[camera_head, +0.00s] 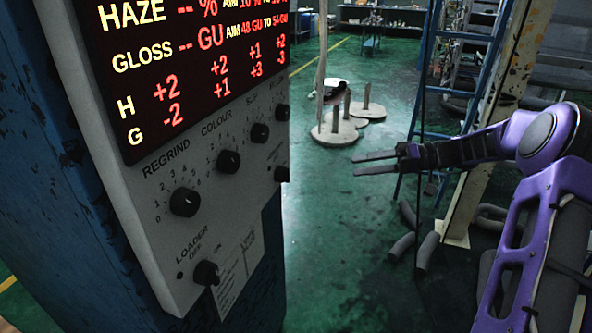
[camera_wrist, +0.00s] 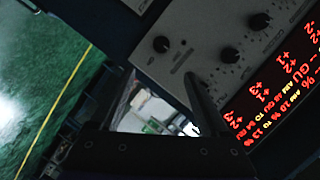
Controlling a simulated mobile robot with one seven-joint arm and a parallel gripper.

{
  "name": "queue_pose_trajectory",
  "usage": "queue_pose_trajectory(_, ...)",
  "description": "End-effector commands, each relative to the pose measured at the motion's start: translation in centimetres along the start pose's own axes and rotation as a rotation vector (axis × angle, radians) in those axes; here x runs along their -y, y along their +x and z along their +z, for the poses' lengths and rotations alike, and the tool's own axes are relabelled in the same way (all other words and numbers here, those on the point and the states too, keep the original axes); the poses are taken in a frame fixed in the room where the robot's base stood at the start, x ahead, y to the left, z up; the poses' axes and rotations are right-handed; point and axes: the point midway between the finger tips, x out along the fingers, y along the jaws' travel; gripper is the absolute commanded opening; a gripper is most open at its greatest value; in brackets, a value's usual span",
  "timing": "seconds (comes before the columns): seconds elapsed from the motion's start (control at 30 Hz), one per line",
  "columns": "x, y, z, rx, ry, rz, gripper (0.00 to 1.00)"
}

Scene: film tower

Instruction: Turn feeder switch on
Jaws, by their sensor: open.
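The grey control panel (camera_head: 150,215) is at the left in the head view, with a dark switch knob (camera_head: 282,174) at its lower right edge. Its label is too small to read, so I cannot confirm that it is the feeder switch. A lower-row knob (camera_wrist: 161,44), probably the same one, shows beyond my fingers in the wrist view. Another lower knob (camera_head: 206,273) is labelled LOADER with OFF beside it. My gripper (camera_head: 358,165) is open and empty, to the right of the panel, apart from the knobs. Its fingers also show in the wrist view (camera_wrist: 158,86).
Dials for REGRIND (camera_head: 184,202) and COLOUR (camera_head: 228,161) sit above the lower knobs, under a red-lit display (camera_head: 190,70). A blue ladder (camera_head: 425,95) and a tan post (camera_head: 490,140) stand behind my arm. Green floor lies open between panel and gripper.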

Motion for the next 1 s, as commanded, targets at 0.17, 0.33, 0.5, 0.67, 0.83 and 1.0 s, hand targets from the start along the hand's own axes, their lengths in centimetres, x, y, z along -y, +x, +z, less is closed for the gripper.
queue_pose_trajectory(0.17, 0.3, 1.4, -0.1, -0.011, 0.004, -0.016, 0.79)
queue_pose_trajectory(0.33, 0.3, 4.7, -0.1, -0.007, 0.004, -0.016, 0.79)
queue_pose_trajectory(0.5, 0.3, 8.4, -0.1, -0.007, 0.003, -0.014, 0.79)
queue_pose_trajectory(0.67, 0.3, 11.9, -0.1, -0.007, 0.003, -0.013, 0.79)
queue_pose_trajectory(0.83, 0.4, 14.9, -0.2, -0.008, 0.002, -0.012, 0.79)
queue_pose_trajectory(1.0, 0.3, 16.7, -0.3, -0.009, 0.002, -0.011, 0.79)
